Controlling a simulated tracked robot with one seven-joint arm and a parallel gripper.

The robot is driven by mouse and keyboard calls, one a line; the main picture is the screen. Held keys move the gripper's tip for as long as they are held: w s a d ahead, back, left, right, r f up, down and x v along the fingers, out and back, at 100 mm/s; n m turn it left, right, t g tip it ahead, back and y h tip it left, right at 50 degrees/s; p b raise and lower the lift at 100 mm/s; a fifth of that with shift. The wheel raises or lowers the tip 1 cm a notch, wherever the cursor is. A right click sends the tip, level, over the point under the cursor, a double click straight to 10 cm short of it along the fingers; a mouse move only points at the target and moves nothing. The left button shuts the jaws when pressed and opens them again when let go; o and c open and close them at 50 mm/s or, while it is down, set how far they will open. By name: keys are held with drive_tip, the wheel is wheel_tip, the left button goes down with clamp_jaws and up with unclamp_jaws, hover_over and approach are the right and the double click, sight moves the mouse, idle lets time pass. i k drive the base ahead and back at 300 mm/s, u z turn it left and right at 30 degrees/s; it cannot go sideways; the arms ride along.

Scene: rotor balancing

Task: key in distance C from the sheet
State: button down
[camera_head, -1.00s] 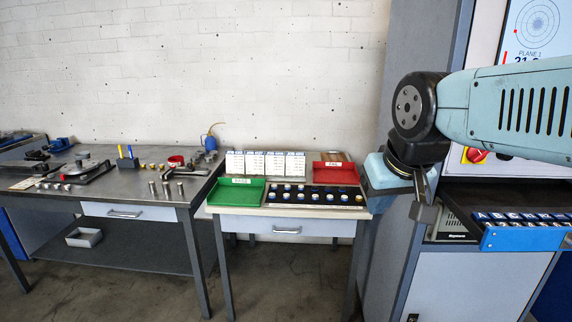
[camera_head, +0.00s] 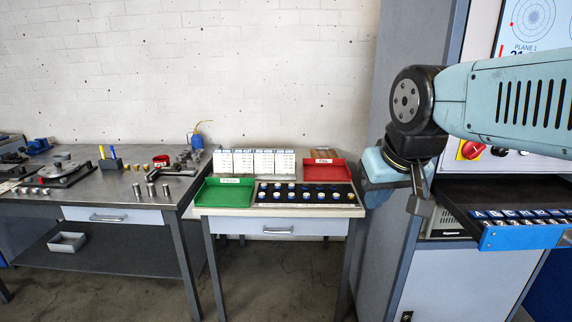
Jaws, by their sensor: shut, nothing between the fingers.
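My gripper (camera_head: 420,205) is shut and empty. It hangs at the left edge of the pulled-out keyboard drawer (camera_head: 458,208). A row of blue lettered keys (camera_head: 520,214) runs along the drawer's front, partly cut off at the right edge. Several white printed sheets (camera_head: 262,162) stand upright at the back of the middle table; their text is too small to read. A screen (camera_head: 530,25) on the cabinet at the upper right shows a circular plot with a red dot and the words "PLANE 1". Part of the screen is cut off.
The middle table bears a green tray (camera_head: 225,194), a red tray (camera_head: 325,172) and a black rack (camera_head: 270,200) of small round pieces. A grey workbench (camera_head: 100,190) with tools stands at the left.

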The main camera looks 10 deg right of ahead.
sight(508, 214)
drive_tip(key=u, duration=1.2)
drive_tip(key=i, duration=0.1)
drive_tip(key=z, duration=3.5)
drive_tip(key=i, duration=0.25)
drive_tip(key=u, duration=0.45)
